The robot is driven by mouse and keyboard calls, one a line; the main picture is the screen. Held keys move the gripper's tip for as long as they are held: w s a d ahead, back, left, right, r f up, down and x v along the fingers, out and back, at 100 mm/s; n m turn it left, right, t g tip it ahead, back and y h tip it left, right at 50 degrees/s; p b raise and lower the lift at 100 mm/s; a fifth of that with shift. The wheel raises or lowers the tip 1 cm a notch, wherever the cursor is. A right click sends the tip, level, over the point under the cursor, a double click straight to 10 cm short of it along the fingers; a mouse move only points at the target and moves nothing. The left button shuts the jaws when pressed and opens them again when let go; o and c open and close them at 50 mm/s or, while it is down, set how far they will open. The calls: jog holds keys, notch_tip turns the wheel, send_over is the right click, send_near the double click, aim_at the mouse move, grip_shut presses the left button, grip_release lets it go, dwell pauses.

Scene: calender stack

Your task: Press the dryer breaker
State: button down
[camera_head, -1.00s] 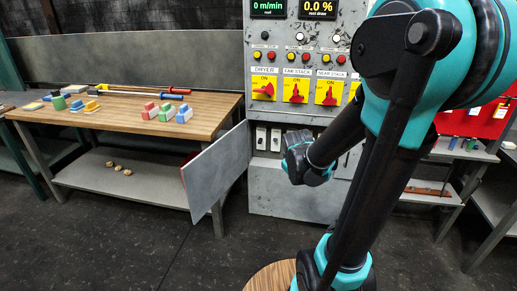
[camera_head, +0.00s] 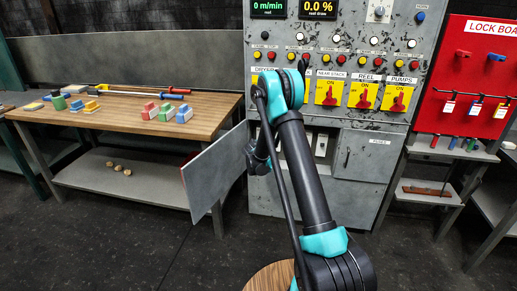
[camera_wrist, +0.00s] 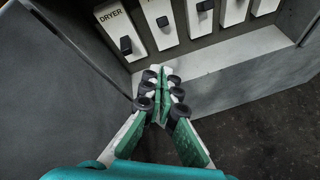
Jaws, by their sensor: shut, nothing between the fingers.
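The dryer breaker (camera_wrist: 125,45) is a white plate with a black toggle, under the label DRYER, at the upper left of the wrist view. It sits inside an opened compartment of the grey control cabinet. My gripper (camera_wrist: 163,70) is shut and empty, with green and white fingers. In the wrist view its tips lie below and to the right of the dryer breaker, apart from its toggle. In the head view my arm (camera_head: 305,170) covers the dryer breaker and my gripper.
The open compartment door (camera_head: 218,170) stands out at the left. Further white breakers (camera_wrist: 159,22) line up to the right. The cabinet's lower ledge (camera_wrist: 215,72) lies beneath them. A wooden table (camera_head: 215,115) with coloured blocks stands left; a red lock board (camera_head: 470,85) hangs right.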

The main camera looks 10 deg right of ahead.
jog(key=w+a+f+n+t, duration=0.2)
jog(key=w+a+f+n, duration=0.2)
jog(key=f, duration=0.5)
jog(key=w+n, duration=0.2)
jog(key=shift+a+f+n, duration=0.2)
jog(key=shift+a+n, duration=0.2)
jog(key=x, duration=1)
jog(key=shift+r, duration=2.05)
jog(key=shift+a, duration=0.15)
